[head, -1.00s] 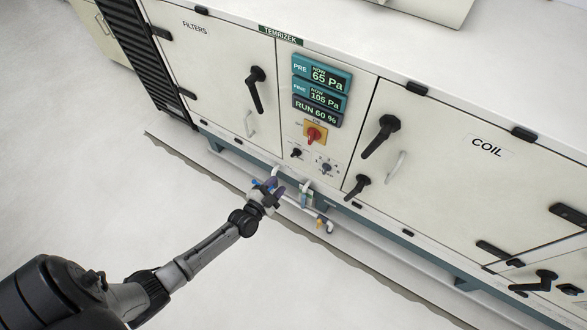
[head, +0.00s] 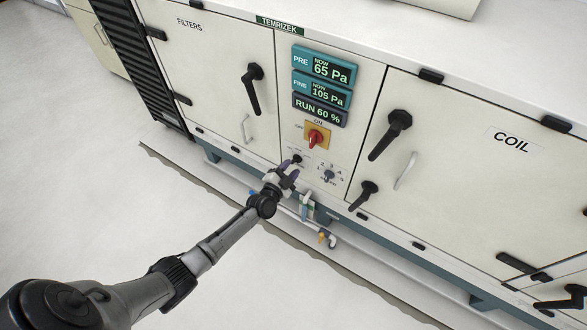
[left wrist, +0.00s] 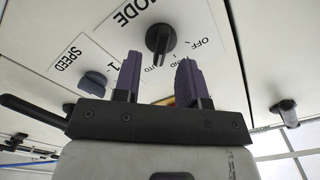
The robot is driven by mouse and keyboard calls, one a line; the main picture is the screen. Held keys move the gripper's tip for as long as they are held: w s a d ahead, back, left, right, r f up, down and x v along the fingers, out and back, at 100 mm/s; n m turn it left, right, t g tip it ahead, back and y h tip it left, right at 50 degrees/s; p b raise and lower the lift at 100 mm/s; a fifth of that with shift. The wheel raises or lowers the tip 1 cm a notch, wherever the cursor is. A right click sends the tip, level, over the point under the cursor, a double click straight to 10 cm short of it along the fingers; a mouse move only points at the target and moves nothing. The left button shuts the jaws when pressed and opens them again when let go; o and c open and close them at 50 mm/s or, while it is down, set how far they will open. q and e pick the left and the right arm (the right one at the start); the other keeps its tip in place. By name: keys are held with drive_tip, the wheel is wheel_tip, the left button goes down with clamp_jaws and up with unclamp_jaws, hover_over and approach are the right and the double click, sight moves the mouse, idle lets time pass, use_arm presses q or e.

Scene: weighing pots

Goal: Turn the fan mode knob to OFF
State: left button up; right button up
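The fan mode knob (head: 296,159) is a small black knob on the lower control panel, left of the speed knob (head: 328,175). In the left wrist view the mode knob (left wrist: 160,38) is beside the word MODE. Its handle runs down the picture toward the AUTO label; OFF is printed to its right, and HAND is partly covered by a finger. My left gripper (head: 288,171) is open and empty just in front of and below the knob. In the left wrist view its fingertips (left wrist: 156,57) are spread to either side of the handle's line; contact cannot be told. My right gripper is not in view.
A red rotary switch (head: 316,138) on a yellow plate sits above, under the pressure displays (head: 323,82). Black door handles (head: 253,90) flank the panel. Pipes with a small valve (head: 322,238) run below. The floor in front is clear.

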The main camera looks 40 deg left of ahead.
sight(296, 161)
use_arm(q)
drive_tip(key=shift+w+a+b, duration=0.15)
drive_tip(key=shift+w+b, duration=0.35)
drive_tip(key=shift+w, duration=0.8)
drive_tip(key=shift+c, duration=0.2)
clamp_jaws()
